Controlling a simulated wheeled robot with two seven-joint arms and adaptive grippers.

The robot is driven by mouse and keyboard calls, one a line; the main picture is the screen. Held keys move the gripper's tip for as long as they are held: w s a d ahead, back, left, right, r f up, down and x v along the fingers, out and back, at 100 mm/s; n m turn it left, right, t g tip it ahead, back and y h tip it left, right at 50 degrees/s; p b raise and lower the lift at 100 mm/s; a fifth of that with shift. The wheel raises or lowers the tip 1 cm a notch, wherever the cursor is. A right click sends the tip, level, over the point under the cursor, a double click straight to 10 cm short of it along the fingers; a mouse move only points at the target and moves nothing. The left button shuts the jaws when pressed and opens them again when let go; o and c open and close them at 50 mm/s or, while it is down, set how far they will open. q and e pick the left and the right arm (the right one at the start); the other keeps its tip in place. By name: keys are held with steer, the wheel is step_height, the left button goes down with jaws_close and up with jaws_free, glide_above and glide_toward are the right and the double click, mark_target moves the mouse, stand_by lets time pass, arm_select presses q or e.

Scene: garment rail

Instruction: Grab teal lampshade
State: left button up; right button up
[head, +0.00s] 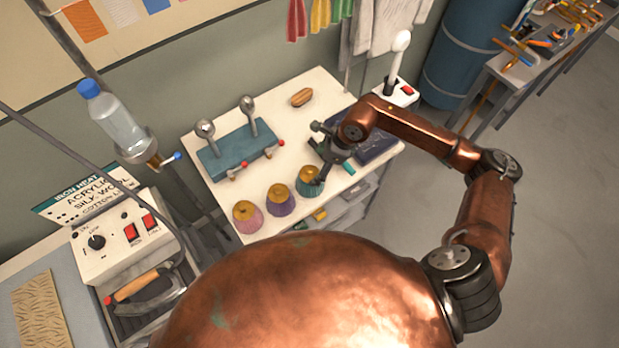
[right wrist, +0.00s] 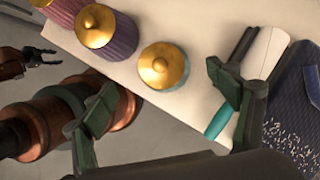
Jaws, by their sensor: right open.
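The teal lampshade (head: 309,187) stands on the white table, at the right end of a row with a purple lampshade (head: 280,203) and a pink lampshade (head: 247,219). Each has a gold top. My right gripper (head: 318,155) is open and empty, just above and beside the teal lampshade. In the right wrist view the teal lampshade (right wrist: 152,87) shows its gold top between and beyond the spread fingers; most of its teal side is hidden. What appears to be my left gripper (right wrist: 42,57) shows small at the left edge there; its opening is unclear.
The white table (head: 225,197) also bears a teal block with metal knobs (head: 238,150), a brown oval object (head: 301,97) and a dark blue pad (head: 378,146). A small teal stick (right wrist: 222,118) lies near the right finger. Open floor lies right of the table.

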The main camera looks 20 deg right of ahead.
mark_target(312, 171)
steer(key=p+x, duration=0.1)
steer(key=x, duration=0.6)
steer(key=shift+p, duration=0.35)
steer(key=shift+c, duration=0.2)
steer(key=c, duration=1.3)
steer(key=shift+o, duration=0.2)
steer(key=shift+r, duration=0.1)
